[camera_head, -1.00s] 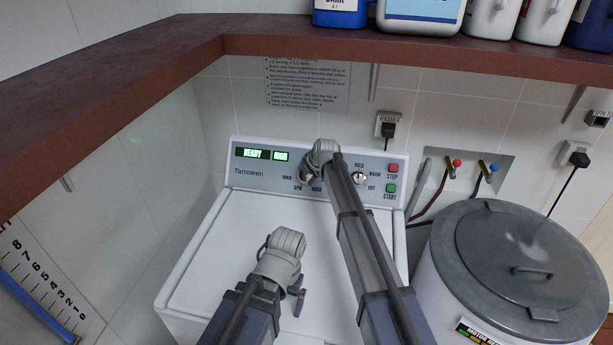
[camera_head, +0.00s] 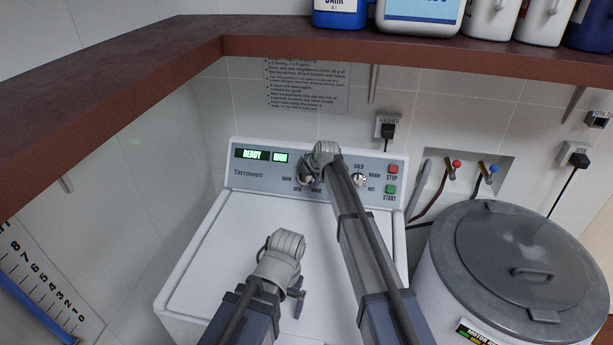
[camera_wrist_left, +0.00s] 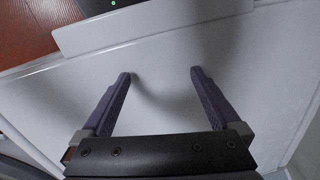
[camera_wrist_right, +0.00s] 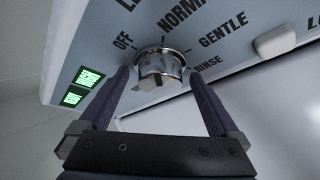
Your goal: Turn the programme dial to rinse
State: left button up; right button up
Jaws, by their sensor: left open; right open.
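The programme dial is a silver knob (camera_wrist_right: 160,68) on the washer's control panel, seen in the right wrist view. Labels around it read OFF, NORMAL, GENTLE and RINSE; I cannot tell clearly where it points. My right gripper (camera_wrist_right: 160,76) is open, with one finger on each side of the knob; contact is not clear. In the head view my right wrist (camera_head: 323,155) covers most of this dial. My left gripper (camera_wrist_left: 158,75) is open and empty above the white washer lid (camera_wrist_left: 160,55). One of its fingers shows in the head view (camera_head: 299,302).
A second dial (camera_head: 359,179) for temperature sits right of my right wrist, with red STOP (camera_head: 392,169) and green START (camera_head: 390,189) buttons beyond. The lit display (camera_head: 262,155) reads READY. A brown shelf (camera_head: 300,47) hangs above; a lidded drum (camera_head: 480,285) stands right.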

pick_arm(q)
jog(key=shift+r, duration=0.1)
pick_arm(e)
jog(key=shift+r, duration=0.1)
pick_arm(q)
notch_tip(320, 180, up, 6)
jog(key=p, duration=0.6)
pick_arm(e)
jog(key=v, duration=0.7)
jog(key=shift+s+r, duration=0.2)
jog(key=shift+r, duration=0.1)
jog(key=shift+d, duration=0.1)
pick_arm(q)
notch_tip(320, 180, up, 4)
jog(key=p, duration=0.5)
notch_tip(320, 180, down, 7)
jog(key=b, duration=0.7)
jog(key=shift+r+b, duration=0.1)
jog(key=shift+b, duration=0.2)
pick_arm(e)
jog(key=w+a+f+n+h, duration=0.1)
jog(key=f+n, duration=0.1)
jog(key=w+f+n+g+h, duration=0.1)
jog(key=n, duration=0.1)
jog(key=w+a+f+n+g+h, duration=0.1)
jog(key=w+f+n+h, duration=0.1)
jog(key=n, duration=0.1)
jog(key=shift+w+a+f, duration=0.1)
jog(key=shift+a+f, duration=0.25)
jog(key=shift+r, duration=0.1)
